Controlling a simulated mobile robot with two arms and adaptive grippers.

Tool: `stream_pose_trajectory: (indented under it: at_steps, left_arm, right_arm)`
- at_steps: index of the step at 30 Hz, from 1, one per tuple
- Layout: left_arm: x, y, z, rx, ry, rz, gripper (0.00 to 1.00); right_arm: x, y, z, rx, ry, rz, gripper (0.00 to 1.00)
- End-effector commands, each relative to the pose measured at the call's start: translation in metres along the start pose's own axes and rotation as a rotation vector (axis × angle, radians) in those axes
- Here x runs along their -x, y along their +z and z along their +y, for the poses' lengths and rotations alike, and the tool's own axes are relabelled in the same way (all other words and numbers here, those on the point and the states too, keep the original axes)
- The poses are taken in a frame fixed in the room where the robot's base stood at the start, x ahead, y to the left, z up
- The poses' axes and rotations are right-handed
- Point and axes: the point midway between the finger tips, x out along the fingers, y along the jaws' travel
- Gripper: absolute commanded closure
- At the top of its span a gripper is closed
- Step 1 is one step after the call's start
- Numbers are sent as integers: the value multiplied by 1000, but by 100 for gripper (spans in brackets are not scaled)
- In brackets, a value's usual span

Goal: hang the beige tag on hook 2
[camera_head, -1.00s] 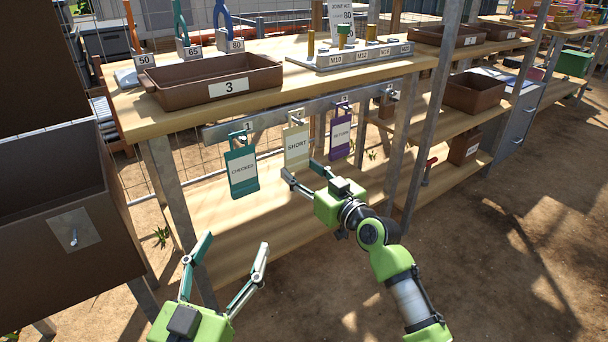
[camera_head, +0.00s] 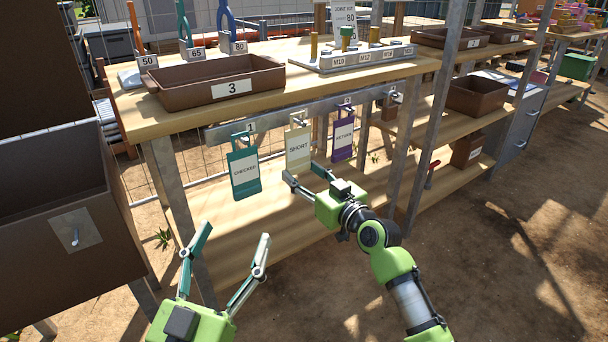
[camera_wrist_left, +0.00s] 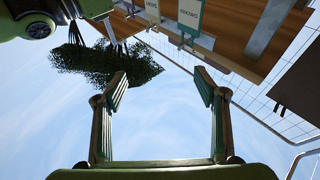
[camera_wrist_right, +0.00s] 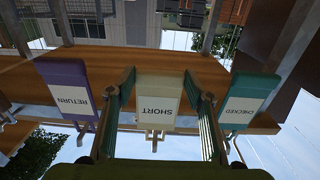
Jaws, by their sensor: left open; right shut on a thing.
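The beige tag (camera_head: 299,150), marked SHORT, is upright at the rail (camera_head: 275,117) under the bench top, between the teal CHECKED tag (camera_head: 245,173) and the purple RETURN tag (camera_head: 343,140). My right gripper (camera_head: 305,173) is shut on the beige tag near its lower end. In the right wrist view the beige tag (camera_wrist_right: 157,100) lies between the fingers, with a metal hook (camera_wrist_right: 155,138) close to its top end. I cannot tell whether its hole is around the hook. No number 2 is readable there. My left gripper (camera_head: 232,232) is open and empty, well below the tags.
The teal tag hangs beside the 1 label (camera_head: 250,127). A bare hook (camera_head: 396,97) is at the rail's right end. A brown bin marked 3 (camera_head: 215,82) stands on the bench above. A metal post (camera_head: 432,110) stands to the right. A large brown box (camera_head: 60,215) is at left.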

Motion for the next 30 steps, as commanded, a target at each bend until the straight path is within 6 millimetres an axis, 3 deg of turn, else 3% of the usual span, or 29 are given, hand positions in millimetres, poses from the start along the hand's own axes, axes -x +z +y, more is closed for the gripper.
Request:
stream_pose_trajectory:
  at_steps: [18, 29, 30]
  left_arm:
    - [2, -30, 4, 6, 8, 146, 35]
    - [2, -35, 4, 7, 8, 168, 35]
    - [2, -35, 4, 7, 8, 168, 35]
  right_arm:
    - [0, 7, 0, 0, 0, 0, 91]
    - [0, 7, 0, 0, 0, 1, 91]
    - [0, 7, 0, 0, 0, 1, 45]
